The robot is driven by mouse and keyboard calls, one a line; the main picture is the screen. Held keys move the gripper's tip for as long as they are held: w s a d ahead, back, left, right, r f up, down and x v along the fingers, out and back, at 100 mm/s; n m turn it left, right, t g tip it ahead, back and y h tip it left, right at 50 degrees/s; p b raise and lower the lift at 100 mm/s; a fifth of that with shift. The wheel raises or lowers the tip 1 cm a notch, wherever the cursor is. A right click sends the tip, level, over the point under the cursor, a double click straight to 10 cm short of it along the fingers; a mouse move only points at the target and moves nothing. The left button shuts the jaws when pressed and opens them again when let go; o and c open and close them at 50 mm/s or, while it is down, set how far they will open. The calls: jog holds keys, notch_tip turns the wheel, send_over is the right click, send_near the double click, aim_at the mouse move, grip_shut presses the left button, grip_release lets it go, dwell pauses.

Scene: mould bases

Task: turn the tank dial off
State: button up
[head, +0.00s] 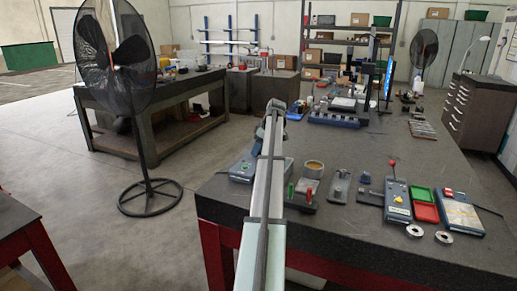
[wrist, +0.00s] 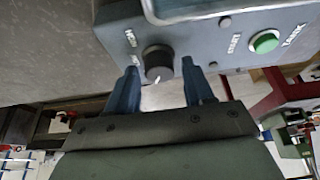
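The tank dial (wrist: 158,63) is a round black knob with a small white mark, on a blue-grey control box (wrist: 205,52). White lettering sits around it, too tilted to read surely. A green button (wrist: 264,41) is on the same face, to the right in the wrist view. My gripper (wrist: 160,84) is open, one blue finger on each side of the dial's lower part in the picture. I cannot tell whether either finger touches it. In the head view the box (head: 242,169) sits at the bench's left edge, partly behind my arm; the fingers and dial are not clear there.
A black standing fan (head: 110,55) is left of the bench.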

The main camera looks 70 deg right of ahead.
jog(key=shift+o, duration=0.4)
jog(key=v, duration=1.4)
jog(key=shift+f, duration=0.2)
